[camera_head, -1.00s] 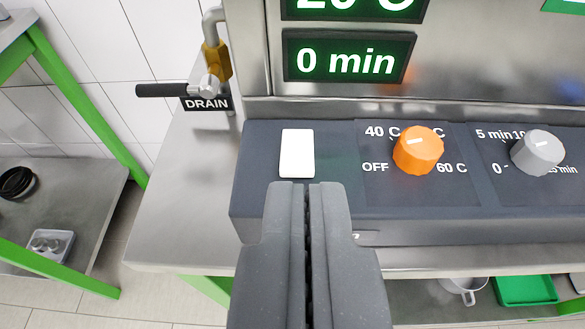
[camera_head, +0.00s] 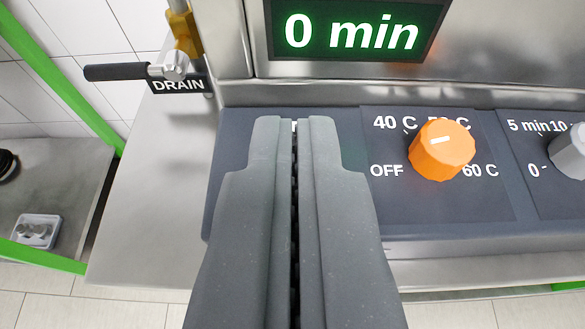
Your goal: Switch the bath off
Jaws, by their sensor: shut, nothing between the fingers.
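The bath's dark control panel (camera_head: 235,150) fills the middle of the view. My gripper (camera_head: 295,122) is shut and empty, its tips over the panel's left part. They hide nearly all of a white rectangular switch; only a white sliver shows between the fingertips. I cannot tell whether the tips touch it. To the right is an orange knob (camera_head: 442,155), with OFF, 40 C, 60 C and a partly covered label around it. I cannot tell for sure which label its white mark points to. A green-lit display (camera_head: 352,32) above reads 0 min.
A grey timer knob (camera_head: 570,152) is at the right edge. A drain valve with a black handle (camera_head: 117,72) and a DRAIN label (camera_head: 178,85) is at the upper left. A steel table (camera_head: 150,185) extends left of the panel. A green-framed shelf stands farther left.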

